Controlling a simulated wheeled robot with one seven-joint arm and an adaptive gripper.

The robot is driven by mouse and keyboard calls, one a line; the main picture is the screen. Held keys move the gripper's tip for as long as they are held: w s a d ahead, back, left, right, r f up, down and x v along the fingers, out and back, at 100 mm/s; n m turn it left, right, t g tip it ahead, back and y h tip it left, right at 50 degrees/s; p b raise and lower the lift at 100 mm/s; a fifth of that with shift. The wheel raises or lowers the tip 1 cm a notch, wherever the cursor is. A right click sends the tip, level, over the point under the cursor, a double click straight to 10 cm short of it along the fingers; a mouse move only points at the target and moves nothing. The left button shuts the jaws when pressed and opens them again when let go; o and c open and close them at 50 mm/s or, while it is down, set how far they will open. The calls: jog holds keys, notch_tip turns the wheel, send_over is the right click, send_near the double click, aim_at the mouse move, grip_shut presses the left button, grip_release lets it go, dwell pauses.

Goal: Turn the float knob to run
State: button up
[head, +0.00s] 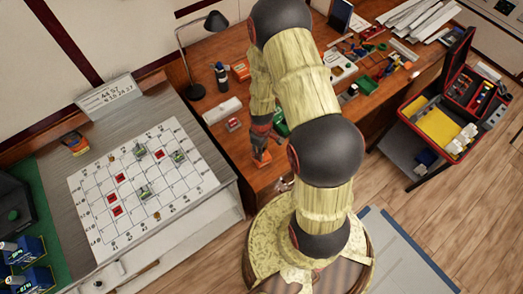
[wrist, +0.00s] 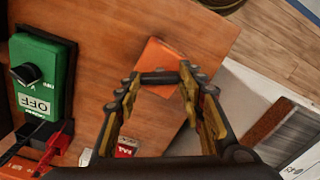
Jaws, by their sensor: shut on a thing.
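My gripper (wrist: 162,78) has its fingertips at an orange flat piece (wrist: 160,60) and is shut on it, over the brown wooden bench. In the head view, the gripper (head: 262,138) points down with the orange piece (head: 262,158) just below it. A green box with a black knob (wrist: 27,73) stands to the left in the wrist view; its white label reads OFF. The green box also shows in the head view (head: 282,128), partly hidden by my arm. I cannot read whether this knob is the float knob, or clearly tell its pointer direction.
A whiteboard grid (head: 140,185) with red and green pieces lies left. A desk lamp (head: 203,22), dark bottle (head: 221,74) and scattered tools stand along the wooden bench (head: 215,60). An open red toolbox (head: 455,105) is right. Blue boxes (head: 30,250) stand at lower left.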

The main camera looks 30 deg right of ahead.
jog(key=shift+m, duration=0.3)
jog(key=shift+c, duration=0.2)
jog(key=shift+m+b, duration=0.6)
jog(key=shift+m, duration=1.9)
jog(key=o, duration=1)
jog(key=shift+o, duration=0.9)
jog(key=shift+r, duration=0.15)
notch_tip(320, 180, up, 12)
